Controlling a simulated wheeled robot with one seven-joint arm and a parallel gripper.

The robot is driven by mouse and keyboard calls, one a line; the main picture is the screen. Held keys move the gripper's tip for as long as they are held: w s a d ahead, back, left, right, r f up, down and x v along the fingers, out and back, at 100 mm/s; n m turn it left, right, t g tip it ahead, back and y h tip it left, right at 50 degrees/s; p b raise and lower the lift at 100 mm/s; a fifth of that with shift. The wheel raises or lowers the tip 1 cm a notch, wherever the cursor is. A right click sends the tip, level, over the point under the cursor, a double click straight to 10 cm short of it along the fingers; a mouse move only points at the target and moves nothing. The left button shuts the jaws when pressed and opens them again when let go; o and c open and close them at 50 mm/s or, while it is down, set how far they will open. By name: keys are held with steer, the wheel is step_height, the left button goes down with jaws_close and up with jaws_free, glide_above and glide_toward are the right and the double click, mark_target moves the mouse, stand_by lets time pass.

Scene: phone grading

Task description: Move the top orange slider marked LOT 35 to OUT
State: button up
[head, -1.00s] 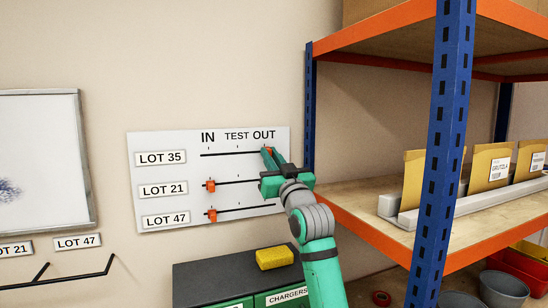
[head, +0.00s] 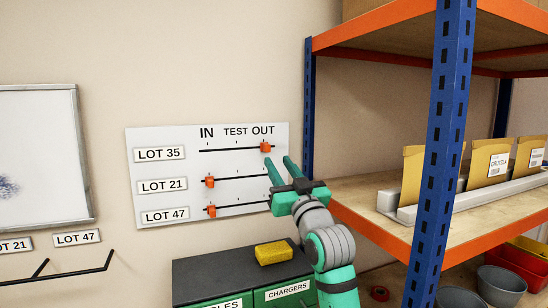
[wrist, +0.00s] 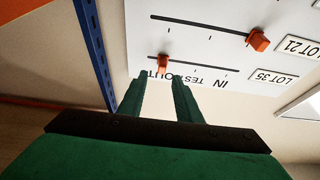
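The top orange slider (head: 265,147) is at the right end of the LOT 35 (head: 160,154) track, just under the word OUT (head: 263,131). The white board (head: 145,206) hangs on the wall. My gripper (head: 281,167) is open, below and right of the slider, with nothing between its fingers. In the wrist view the picture is turned over. There the LOT 35 slider (wrist: 163,63) stands beyond the fingertips (wrist: 160,78), which are apart.
The LOT 21 slider (head: 209,181) and the LOT 47 slider (head: 211,210) both sit near the IN end. A blue shelf post (head: 309,110) stands close to the board's right edge. A yellow sponge (head: 273,253) lies on the dark cabinet below.

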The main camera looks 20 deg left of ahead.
steer(key=v, duration=0.3)
steer(key=shift+s+d, duration=0.2)
steer(key=shift+w+f, duration=0.1)
steer(key=shift+w, duration=0.1)
